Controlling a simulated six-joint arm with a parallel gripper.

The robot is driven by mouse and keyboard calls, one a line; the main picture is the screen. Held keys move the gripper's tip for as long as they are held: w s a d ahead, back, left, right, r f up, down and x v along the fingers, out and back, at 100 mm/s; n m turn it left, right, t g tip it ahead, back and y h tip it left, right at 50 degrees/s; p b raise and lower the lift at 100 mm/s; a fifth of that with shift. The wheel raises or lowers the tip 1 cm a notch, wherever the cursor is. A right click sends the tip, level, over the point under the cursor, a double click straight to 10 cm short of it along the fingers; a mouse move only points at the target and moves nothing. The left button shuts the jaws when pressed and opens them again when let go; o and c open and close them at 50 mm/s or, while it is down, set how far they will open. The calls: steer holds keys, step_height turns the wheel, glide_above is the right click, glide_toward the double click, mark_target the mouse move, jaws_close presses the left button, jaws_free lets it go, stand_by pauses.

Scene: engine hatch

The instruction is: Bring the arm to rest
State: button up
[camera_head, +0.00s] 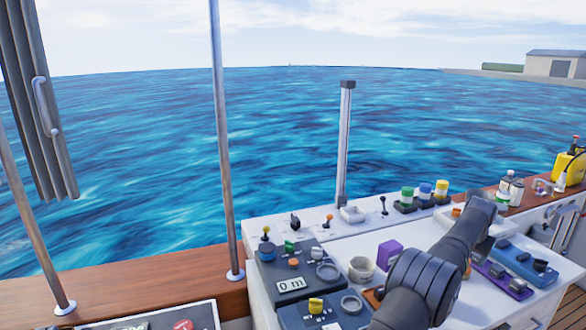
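My dark grey arm (455,250) rises from the bottom edge, right of the middle, and reaches up and to the right over the white console (345,242). A large round joint shows near the bottom edge. The far visible end of the arm is above the right part of the console. I cannot make out my gripper or its fingers, so whether it holds anything is hidden.
Dark control panels (291,284) with knobs and levers stand left of my arm. A post (344,150) rises behind.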

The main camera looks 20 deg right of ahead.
steer(key=x, duration=0.6)
steer(key=shift+f, duration=0.15)
steer(key=shift+r, duration=0.25)
